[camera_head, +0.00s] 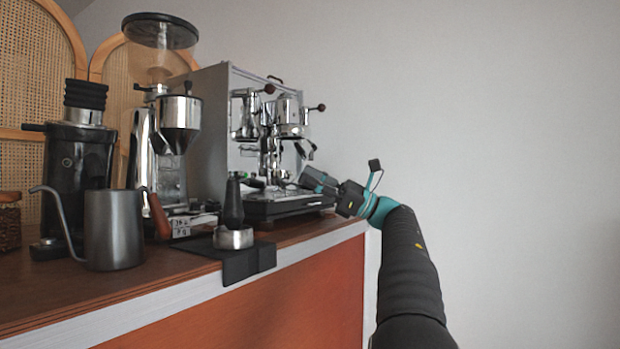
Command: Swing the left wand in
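The espresso machine (207,120) stands on the counter with its chrome front facing right. Its near valve has a dark round knob (268,88), and a second knob (321,107) sticks out farther right. A thin chrome piece with a dark part (311,148) slants outward below the group; I cannot tell whether it is a wand. The left wand cannot be clearly told from the other chrome parts. My gripper (303,180) reaches in from the right, low in front of the machine, just above the drip tray (290,205). Its fingers are small and partly merge with the machine, so their opening and any contact are unclear.
A tamper (233,205) stands on a black mat (240,264) at the counter edge. A steel pitcher (113,230), a grinder with a hopper (180,125) and a black grinder (75,170) stand left.

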